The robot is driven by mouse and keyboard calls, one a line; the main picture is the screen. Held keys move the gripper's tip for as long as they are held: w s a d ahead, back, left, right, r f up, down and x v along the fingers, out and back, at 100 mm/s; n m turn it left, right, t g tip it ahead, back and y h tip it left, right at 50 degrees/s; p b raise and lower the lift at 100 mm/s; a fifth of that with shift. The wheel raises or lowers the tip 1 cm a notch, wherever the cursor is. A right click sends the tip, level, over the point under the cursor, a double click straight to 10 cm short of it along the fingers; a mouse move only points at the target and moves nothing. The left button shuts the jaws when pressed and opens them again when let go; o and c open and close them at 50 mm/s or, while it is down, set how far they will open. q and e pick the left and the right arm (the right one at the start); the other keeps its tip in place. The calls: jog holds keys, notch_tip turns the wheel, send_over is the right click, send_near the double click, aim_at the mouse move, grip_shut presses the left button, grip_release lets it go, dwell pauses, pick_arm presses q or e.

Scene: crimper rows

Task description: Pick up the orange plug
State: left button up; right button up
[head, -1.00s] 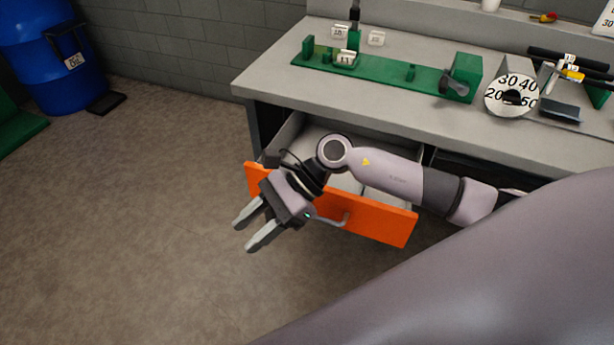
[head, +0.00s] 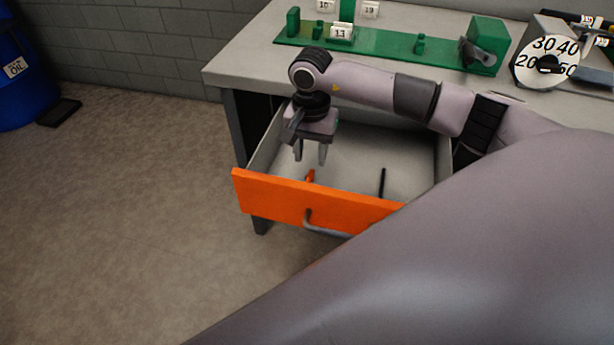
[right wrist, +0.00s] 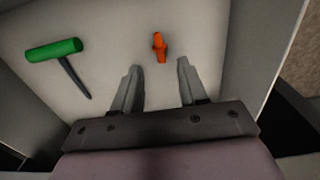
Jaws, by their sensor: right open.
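The orange plug (head: 310,176) lies on the floor of the open drawer (head: 345,165), near its front panel. It also shows in the right wrist view (right wrist: 159,46), slightly beyond the fingertips and between their lines. My right gripper (head: 310,160) is open and empty, pointing down into the drawer above the plug. In the right wrist view its two fingers (right wrist: 157,70) are spread apart with nothing between them. The height between fingertips and plug is hard to tell. My left gripper is not in view.
A tool with a green handle (right wrist: 54,50) and dark shaft lies in the drawer beside the plug. The orange drawer front (head: 270,200) and drawer walls surround the gripper. The workbench (head: 240,68) above carries a green fixture (head: 385,43) and a numbered dial (head: 546,62).

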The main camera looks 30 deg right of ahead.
aim_at(310, 175)
notch_tip(310, 175, down, 6)
jog(key=shift+r, duration=0.15)
grip_shut()
